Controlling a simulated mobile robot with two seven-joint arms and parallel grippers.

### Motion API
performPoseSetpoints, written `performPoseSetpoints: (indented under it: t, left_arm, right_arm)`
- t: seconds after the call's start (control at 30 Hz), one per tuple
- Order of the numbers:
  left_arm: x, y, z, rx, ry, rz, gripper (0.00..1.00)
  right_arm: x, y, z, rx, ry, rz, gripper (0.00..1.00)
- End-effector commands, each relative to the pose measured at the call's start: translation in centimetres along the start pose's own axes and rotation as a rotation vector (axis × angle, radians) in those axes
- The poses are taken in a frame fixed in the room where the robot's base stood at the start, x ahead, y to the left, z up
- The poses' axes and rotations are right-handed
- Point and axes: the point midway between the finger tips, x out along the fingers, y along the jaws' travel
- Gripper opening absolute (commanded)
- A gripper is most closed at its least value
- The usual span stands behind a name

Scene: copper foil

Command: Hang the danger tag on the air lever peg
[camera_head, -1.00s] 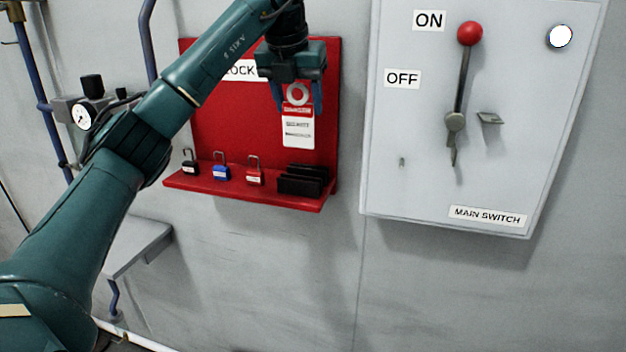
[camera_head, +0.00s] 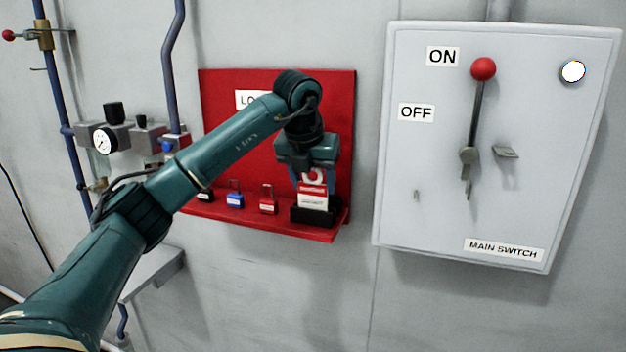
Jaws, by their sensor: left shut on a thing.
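The danger tag (camera_head: 313,196) is red and white with a ring hole at its top. My left gripper (camera_head: 313,180) is shut on its upper part, in front of the red lock board. The tag's lower edge overlaps the black rack (camera_head: 312,216); I cannot tell whether it sits in the rack or in front of it. At the upper left, a lever with a red ball (camera_head: 8,35) joins a brass valve (camera_head: 44,36) on a blue pipe. A small thin peg (camera_head: 38,69) shows just below that valve. My right gripper is not in view.
The red lock board (camera_head: 225,125) carries a blue padlock (camera_head: 235,199) and a red padlock (camera_head: 267,205) on its shelf. A pressure gauge (camera_head: 105,140) and pipes stand left. A grey main switch box (camera_head: 420,190) is right. A small shelf (camera_head: 155,270) juts out below left.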

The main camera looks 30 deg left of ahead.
Motion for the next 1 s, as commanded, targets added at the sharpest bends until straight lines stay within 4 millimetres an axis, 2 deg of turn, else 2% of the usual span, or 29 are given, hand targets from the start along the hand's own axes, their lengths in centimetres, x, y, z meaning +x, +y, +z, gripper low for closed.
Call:
performPoseSetpoints:
  t: [0.1, 0.13, 0.4, 0.63, 0.77, 1.0]
  left_arm:
    - [0.3, 0.0, -0.1, 0.000, 0.001, 0.000, 0.34]
    - [0.4, 0.0, -0.1, 0.000, 0.001, 0.000, 0.56]
    - [0.3, 0.0, -0.1, 0.000, 0.001, 0.000, 0.77]
    - [0.2, 0.0, -0.1, 0.000, 0.001, 0.000, 0.77]
    - [-0.8, 0.0, 0.1, 0.000, -0.001, 0.000, 0.77]
    - [-5.6, 0.0, 0.1, 0.001, -0.005, -0.002, 0.77]
  right_arm:
    - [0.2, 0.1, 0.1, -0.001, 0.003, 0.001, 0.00]
    - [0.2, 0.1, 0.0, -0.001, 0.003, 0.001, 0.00]
    - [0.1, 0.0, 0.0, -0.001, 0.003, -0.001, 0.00]
    - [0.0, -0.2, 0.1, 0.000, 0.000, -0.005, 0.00]
    - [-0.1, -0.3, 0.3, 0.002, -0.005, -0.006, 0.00]
    - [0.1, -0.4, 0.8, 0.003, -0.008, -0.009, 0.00]
